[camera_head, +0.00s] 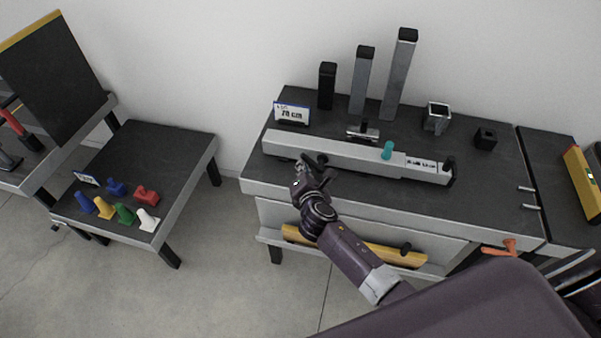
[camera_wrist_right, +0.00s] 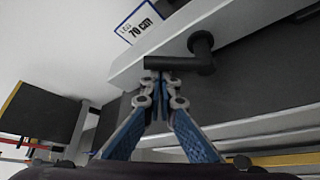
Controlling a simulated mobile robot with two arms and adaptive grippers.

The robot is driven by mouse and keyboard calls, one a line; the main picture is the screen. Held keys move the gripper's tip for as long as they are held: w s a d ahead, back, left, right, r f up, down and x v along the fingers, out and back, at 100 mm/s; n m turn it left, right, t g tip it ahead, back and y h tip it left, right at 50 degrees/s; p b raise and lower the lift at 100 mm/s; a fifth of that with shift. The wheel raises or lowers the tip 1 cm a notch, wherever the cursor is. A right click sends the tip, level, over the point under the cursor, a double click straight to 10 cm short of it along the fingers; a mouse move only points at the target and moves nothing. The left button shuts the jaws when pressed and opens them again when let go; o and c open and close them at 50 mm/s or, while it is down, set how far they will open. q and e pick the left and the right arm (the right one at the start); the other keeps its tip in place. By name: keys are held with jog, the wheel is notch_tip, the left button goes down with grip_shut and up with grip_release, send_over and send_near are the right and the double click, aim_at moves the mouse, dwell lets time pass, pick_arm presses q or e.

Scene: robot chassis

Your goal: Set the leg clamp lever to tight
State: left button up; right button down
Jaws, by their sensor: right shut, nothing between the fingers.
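A long grey leg bar (camera_head: 345,157) lies across the dark workbench, with a teal knob (camera_head: 387,150) on it. The black clamp lever (camera_wrist_right: 180,63) sits on the bar's front face in the right wrist view. It has a round pivot, and its arm points left, roughly level. In the head view the lever is small and partly covered by my gripper. My right gripper (camera_head: 305,170) is at the bar's left part. In the right wrist view its fingertips (camera_wrist_right: 160,78) are together and empty, just below the lever's free end; I cannot tell whether they touch it. My left gripper is not in view.
A "70 cm" card (camera_head: 292,113) stands behind the bar's left end. Three upright posts (camera_head: 361,80) and small square parts (camera_head: 437,117) stand at the back. A yellow bar (camera_head: 390,255) is below the bench front. A low table (camera_head: 150,150) with coloured pieces is at left.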

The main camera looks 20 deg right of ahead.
aim_at(316, 164)
jog(key=m+t+b, duration=0.1)
jog(key=m+b, duration=0.1)
jog(key=b, duration=0.2)
jog(key=s+d+r+m+t+y+b, duration=0.1)
jog(key=m+b, duration=0.1)
jog(key=b, duration=0.1)
jog(key=d+m+t+b, duration=0.1)
jog(key=m+t+b, duration=0.1)
jog(key=b, duration=0.2)
jog(key=shift+s+d+r+y+b, duration=0.25)
jog(key=shift+s+r+y+b, duration=0.05)
jog(key=shift+s+r+b, duration=0.1)
jog(key=shift+s+d+r+m+t+b, duration=0.2)
jog(key=shift+d+r+m+t+b, duration=0.15)
jog(key=shift+m+b, duration=0.55)
jog(key=shift+s, duration=0.1)
